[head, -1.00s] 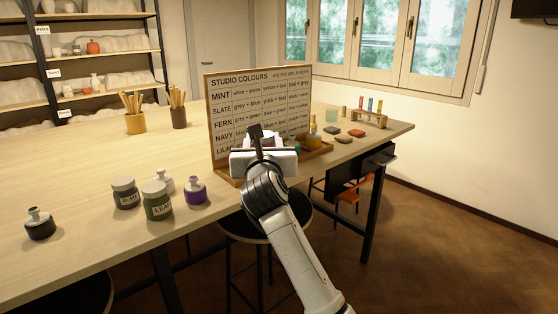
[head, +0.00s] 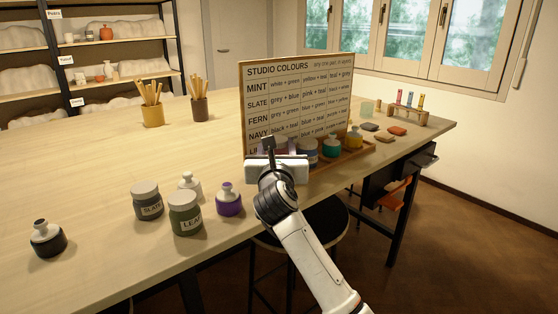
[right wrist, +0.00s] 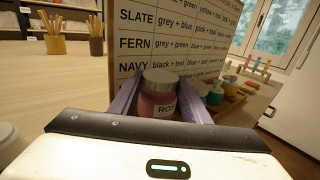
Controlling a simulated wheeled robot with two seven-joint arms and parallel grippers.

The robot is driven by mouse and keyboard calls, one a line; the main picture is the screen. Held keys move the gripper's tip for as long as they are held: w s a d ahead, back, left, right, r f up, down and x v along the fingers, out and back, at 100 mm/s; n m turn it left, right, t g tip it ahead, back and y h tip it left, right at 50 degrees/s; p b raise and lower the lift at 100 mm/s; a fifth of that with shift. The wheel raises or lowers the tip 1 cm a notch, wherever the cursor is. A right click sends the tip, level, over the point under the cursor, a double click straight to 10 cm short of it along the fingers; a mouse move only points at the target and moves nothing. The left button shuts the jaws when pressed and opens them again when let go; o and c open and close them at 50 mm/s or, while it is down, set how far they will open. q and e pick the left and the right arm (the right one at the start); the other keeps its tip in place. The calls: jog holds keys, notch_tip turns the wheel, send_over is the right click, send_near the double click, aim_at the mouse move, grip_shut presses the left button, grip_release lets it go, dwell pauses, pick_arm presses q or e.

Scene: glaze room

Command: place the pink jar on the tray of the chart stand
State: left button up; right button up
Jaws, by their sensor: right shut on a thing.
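The pink jar (right wrist: 158,103), with a grey lid and a partly hidden label, stands upright between the two fingers of my right gripper (right wrist: 162,98), which is shut on it. In the head view my right gripper (head: 272,150) is at the left part of the chart stand (head: 295,95) and hides the jar. The stand's wooden tray (head: 352,156) holds a blue jar (head: 309,153), a teal jar (head: 331,149) and a yellow jar (head: 354,139) to the right of my gripper. I cannot tell whether the pink jar touches the tray. My left gripper is out of view.
On the table (head: 110,165), left of my right arm, stand a slate jar (head: 147,203), a leaf jar (head: 185,217), a purple bottle (head: 229,202), a white bottle (head: 189,184) and a dark bottle (head: 46,240). A stool (head: 310,222) is below the table edge.

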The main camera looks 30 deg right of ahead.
jog(key=shift+f, duration=1.6)
jog(key=shift+f+b, duration=0.15)
jog(key=shift+b, duration=0.15)
jog(key=o, duration=1.2)
jog(key=v, duration=1.1)
jog(key=shift+a, duration=0.2)
jog(key=shift+s+a, duration=0.15)
jog(key=shift+s, duration=0.2)
